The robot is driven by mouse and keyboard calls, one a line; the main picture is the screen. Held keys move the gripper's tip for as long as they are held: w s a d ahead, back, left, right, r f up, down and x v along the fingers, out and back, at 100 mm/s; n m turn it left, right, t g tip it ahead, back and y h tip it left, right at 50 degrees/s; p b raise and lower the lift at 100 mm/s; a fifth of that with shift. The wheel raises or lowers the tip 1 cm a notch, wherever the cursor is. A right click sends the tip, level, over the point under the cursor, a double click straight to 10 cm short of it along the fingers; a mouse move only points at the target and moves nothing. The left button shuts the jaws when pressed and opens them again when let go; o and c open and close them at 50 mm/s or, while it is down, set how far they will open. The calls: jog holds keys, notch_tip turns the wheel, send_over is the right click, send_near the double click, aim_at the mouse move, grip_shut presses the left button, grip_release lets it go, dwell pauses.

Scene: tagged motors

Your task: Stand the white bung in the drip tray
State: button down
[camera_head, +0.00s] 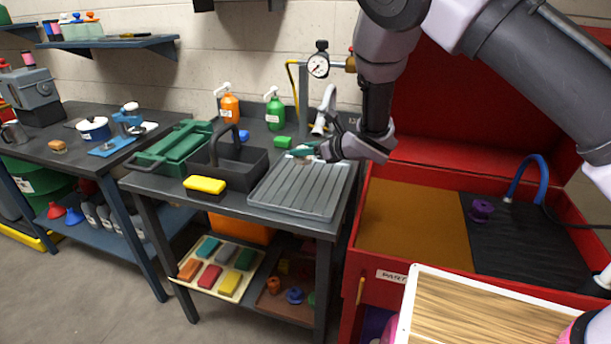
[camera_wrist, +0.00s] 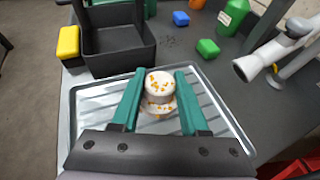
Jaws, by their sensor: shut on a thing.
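The white bung (camera_wrist: 160,88), speckled with orange-brown spots, is between the two green fingers of my gripper (camera_wrist: 158,95) in the wrist view. My gripper is shut on it. The grey ribbed drip tray (camera_wrist: 92,103) lies below the bung in the wrist view. In the head view the drip tray (camera_head: 303,191) is on the dark bench, and my gripper (camera_head: 303,154) is over its far end. There the bung is mostly hidden by the fingers. I cannot tell whether the bung touches the tray.
A black caddy (camera_head: 258,162) and a yellow sponge (camera_head: 205,184) stand left of the tray. A green block (camera_head: 283,142), a green bottle (camera_head: 275,112) and a tap (camera_head: 325,105) are behind it. The red parts-washer tub (camera_head: 420,230) is on the right.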

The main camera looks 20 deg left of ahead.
aim_at(304, 182)
jog(key=shift+f, duration=3.6)
jog(key=shift+f, duration=0.15)
jog(key=shift+c, duration=2.1)
grip_release()
